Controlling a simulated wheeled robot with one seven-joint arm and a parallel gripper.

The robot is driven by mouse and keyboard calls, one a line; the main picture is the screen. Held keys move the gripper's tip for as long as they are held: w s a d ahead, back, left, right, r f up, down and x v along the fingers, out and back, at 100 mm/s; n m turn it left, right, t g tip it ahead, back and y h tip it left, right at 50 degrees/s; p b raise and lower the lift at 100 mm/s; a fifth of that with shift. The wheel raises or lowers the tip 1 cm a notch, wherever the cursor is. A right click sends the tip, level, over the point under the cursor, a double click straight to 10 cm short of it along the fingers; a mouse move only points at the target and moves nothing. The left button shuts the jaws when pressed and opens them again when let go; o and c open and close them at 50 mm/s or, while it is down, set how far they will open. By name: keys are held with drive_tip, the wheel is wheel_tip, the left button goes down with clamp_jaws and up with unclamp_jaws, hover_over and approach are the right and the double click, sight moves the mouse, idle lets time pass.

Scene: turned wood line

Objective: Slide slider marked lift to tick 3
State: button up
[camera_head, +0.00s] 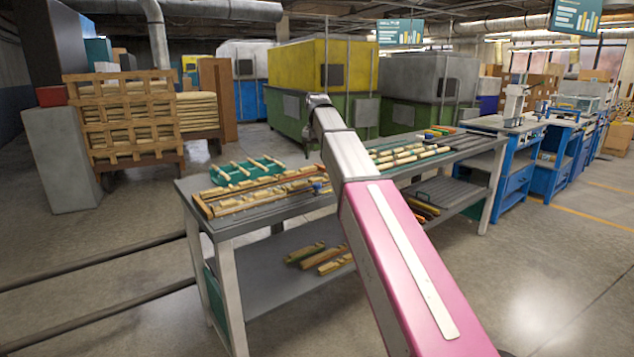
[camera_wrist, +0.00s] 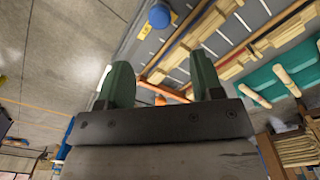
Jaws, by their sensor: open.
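In the wrist view, a round blue knob (camera_wrist: 159,16) with a yellow patch beside it sits at the top, near the edge of a grey surface with short white marks. It may be the slider, but I cannot read any label or tick number. A small blue part (camera_head: 318,186) also shows on the bench in the head view, beside my arm. My gripper (camera_wrist: 160,80) is open, with two green fingers apart and nothing held between them. The knob lies beyond the fingertips, apart from them. My arm hides the gripper in the head view.
The grey workbench (camera_head: 225,225) carries wooden strips and turned pieces. A green tray (camera_head: 238,174) with wooden spindles stands at its left end. More pieces lie on the lower shelf (camera_head: 270,285). Blue benches (camera_head: 515,180) stand at right. The floor in front is clear.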

sight(317, 183)
wheel_tip(317, 183, down, 11)
drive_tip(key=shift+r, duration=0.15)
idle(0.4)
